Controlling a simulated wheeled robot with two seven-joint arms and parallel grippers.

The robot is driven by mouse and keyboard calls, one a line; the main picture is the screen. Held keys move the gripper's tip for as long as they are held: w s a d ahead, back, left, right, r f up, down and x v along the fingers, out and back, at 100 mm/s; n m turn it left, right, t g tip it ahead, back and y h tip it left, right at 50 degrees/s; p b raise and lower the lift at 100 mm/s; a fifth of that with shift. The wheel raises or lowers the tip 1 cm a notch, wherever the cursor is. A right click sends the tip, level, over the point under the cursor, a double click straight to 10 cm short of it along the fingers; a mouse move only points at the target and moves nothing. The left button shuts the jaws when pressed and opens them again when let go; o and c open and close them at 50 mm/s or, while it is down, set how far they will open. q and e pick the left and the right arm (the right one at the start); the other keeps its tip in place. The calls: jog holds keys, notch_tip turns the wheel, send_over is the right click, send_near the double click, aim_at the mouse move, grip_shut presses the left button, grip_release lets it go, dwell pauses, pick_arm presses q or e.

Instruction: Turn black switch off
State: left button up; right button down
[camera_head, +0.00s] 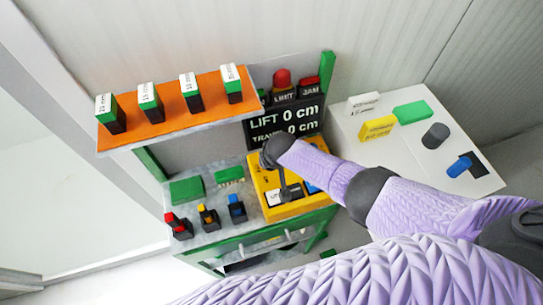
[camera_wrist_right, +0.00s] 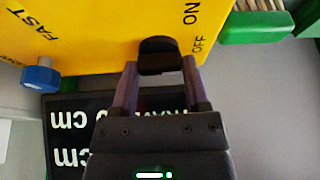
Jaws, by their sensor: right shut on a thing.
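The black switch (camera_wrist_right: 158,48) is on the yellow panel (camera_wrist_right: 90,30), with the printed words ON and OFF on its right in the wrist view. Its top end shows between my fingertips. My right gripper (camera_wrist_right: 161,68) is shut on the black switch, one finger on each side. In the head view my right arm reaches in from the right to the yellow control box (camera_head: 256,178), and my dark wrist hides part of the box. The switch's exact position is hard to tell. My left gripper is not in view.
A blue knob (camera_wrist_right: 40,78) sits by the word FAST on the panel. A black display (camera_head: 284,121) reads LIFT 0 cm. An orange shelf (camera_head: 160,132) holds several green-topped blocks. A white table (camera_head: 450,130) with loose blocks stands at right.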

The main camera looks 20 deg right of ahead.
jog(key=shift+m, duration=0.4)
jog(key=shift+r, duration=0.1)
jog(key=shift+c, duration=0.4)
grip_release()
jog(key=p+v, duration=0.7)
jog(key=v, duration=0.2)
jog(key=shift+s+a+r, duration=0.15)
jog(key=shift+s+r, duration=0.05)
jog(key=shift+r, duration=0.15)
